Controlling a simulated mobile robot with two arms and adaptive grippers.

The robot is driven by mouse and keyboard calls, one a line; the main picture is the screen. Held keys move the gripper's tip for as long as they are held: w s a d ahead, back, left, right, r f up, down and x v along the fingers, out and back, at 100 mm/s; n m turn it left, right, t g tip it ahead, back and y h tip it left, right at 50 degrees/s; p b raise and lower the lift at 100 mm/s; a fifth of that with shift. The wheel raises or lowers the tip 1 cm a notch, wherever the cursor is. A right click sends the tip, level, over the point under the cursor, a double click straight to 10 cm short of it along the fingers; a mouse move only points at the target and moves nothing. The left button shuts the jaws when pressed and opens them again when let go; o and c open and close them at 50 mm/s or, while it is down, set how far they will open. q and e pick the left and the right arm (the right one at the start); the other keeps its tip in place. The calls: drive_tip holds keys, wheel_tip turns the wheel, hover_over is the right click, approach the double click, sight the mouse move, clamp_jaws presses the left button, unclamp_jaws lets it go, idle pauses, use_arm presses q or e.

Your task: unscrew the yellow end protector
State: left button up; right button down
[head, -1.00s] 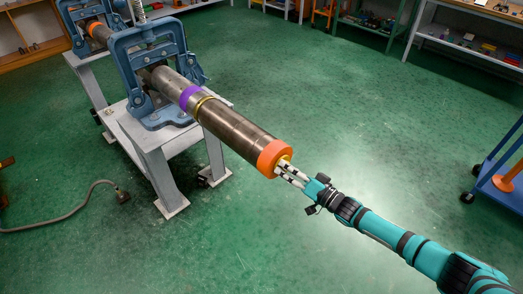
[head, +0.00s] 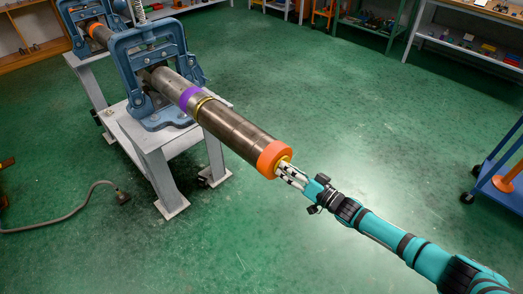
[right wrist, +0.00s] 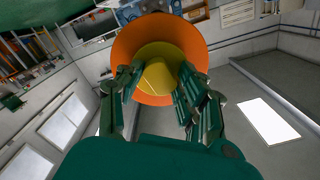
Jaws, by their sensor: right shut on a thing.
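The yellow end protector (head: 285,160) sits in the orange collar (head: 271,156) at the near end of a long grey pipe (head: 236,130). In the right wrist view, the yellow end protector (right wrist: 158,76) shows as a round cap inside the orange collar (right wrist: 126,47). My right gripper (head: 283,168) reaches it from the lower right, in line with the pipe. Its fingers, also in the right wrist view (right wrist: 160,70), are shut on the protector from two sides. The fingers partly hide the protector in the head view. My left gripper is not in view.
A blue pipe vise (head: 150,75) on a grey stand (head: 160,160) holds the pipe, which has a purple band (head: 190,97). A grey hose (head: 60,224) lies on the floor at left. A blue cart (head: 500,178) stands at right. The green floor around the pipe's end is clear.

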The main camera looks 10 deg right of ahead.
drive_tip(key=n+b, duration=0.2)
drive_tip(key=n, duration=1)
drive_tip(key=shift+n, duration=0.3)
drive_tip(key=n+b, duration=0.6)
drive_tip(key=n, duration=0.8)
drive_tip(key=shift+r+h, duration=0.1)
drive_tip(key=shift+h, duration=0.2)
